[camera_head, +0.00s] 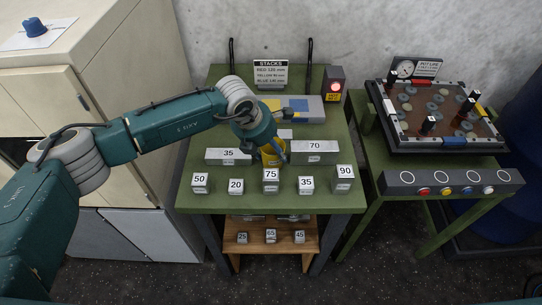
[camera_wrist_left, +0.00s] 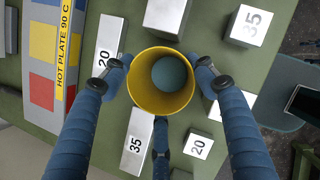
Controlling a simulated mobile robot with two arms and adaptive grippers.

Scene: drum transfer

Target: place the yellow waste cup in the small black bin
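The yellow waste cup (camera_head: 272,154) stands upright between the two long grey blocks at the middle of the green table. In the left wrist view I look down into the open cup (camera_wrist_left: 136,98), with a teal round area inside it. My left gripper (camera_head: 268,146) is around the cup from above. In the left wrist view its blue fingers (camera_wrist_left: 160,78) meet the cup's wall on three sides. I cannot tell whether the cup touches the table. I cannot make out the small black bin. My right gripper is not in view.
Long blocks marked 35 (camera_head: 228,156) and 70 (camera_head: 315,151) flank the cup. A row of small numbered blocks (camera_head: 271,181) stands in front. A hot plate (camera_head: 300,108) and a red-lit box (camera_head: 334,84) lie behind. A side table holds a peg tray (camera_head: 437,141) and a button panel (camera_head: 450,181).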

